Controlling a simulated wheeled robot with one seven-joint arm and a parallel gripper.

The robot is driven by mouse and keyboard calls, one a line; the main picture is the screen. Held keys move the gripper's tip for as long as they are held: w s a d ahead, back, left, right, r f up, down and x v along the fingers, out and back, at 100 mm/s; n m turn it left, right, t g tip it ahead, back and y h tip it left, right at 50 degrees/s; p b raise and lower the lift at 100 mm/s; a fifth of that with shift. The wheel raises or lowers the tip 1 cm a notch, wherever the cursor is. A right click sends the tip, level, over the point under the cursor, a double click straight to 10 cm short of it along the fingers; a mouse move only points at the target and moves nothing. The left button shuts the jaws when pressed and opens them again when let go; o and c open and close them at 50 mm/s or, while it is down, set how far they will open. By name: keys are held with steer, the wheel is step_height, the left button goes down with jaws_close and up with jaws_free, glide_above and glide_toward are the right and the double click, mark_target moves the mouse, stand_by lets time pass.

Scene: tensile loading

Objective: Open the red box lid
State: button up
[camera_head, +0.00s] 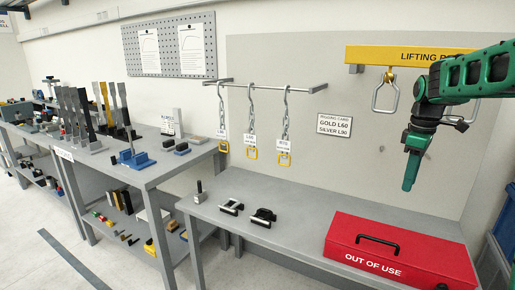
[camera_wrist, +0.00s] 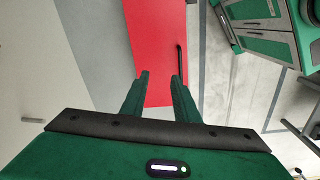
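The red box (camera_head: 395,256) stands on the grey bench at the lower right of the head view, its lid down. It has a black handle (camera_head: 378,243) on top and the words "OUT OF USE" on its front. My gripper (camera_head: 409,186) hangs above and behind the box, pointing down and apart from it. In the wrist view, my gripper (camera_wrist: 160,78) shows two green fingers spread with a gap and nothing between them. The red box (camera_wrist: 150,35) fills the view beyond the fingertips, with the black handle (camera_wrist: 179,59) near its right edge.
Two small black-and-silver clamps (camera_head: 247,212) lie on the grey bench (camera_head: 290,222) left of the box. Chains with hooks (camera_head: 284,130) hang from a wall rail. A yellow lifting bar (camera_head: 400,55) is on the wall near my arm. A bench with tools stands at left.

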steer(key=s+f+m, duration=0.1)
steer(key=s+m, duration=0.6)
steer(key=s, duration=0.9)
steer(key=shift+s+f, duration=0.3)
steer(key=shift+f, duration=0.1)
steer(key=s+a+f+m, duration=0.1)
steer(key=s+f+m, duration=0.1)
steer(key=s, duration=0.4)
steer(key=s+a+f+m, duration=0.1)
steer(key=s+f+m, duration=0.2)
steer(key=s, duration=0.3)
steer(key=s+a+f+m, duration=0.1)
steer(key=s+f+m, duration=0.2)
steer(key=s, duration=0.3)
steer(key=shift+s+a+y, duration=0.1)
steer(key=shift+s+y, duration=0.2)
steer(key=shift+s, duration=0.1)
steer(key=c, duration=0.4)
steer(key=shift+s+m, duration=0.15)
steer(key=shift+m, duration=0.15)
jaws_close()
steer(key=shift+a, duration=0.2)
